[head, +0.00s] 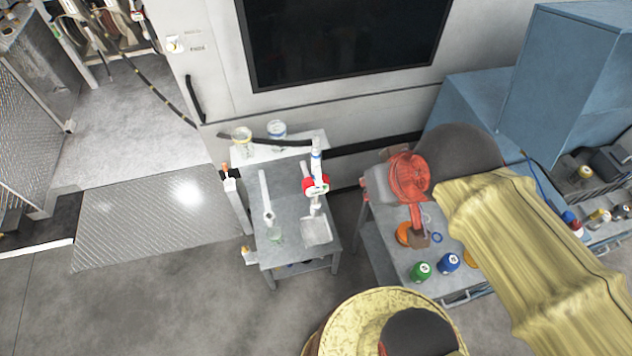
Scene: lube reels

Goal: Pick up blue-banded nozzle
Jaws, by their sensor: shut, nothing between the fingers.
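My gripper does not show in the head view.
Two clear jars, one of them here (277,129), stand on the white shelf behind the bench. Open floor (150,300) lies at left.

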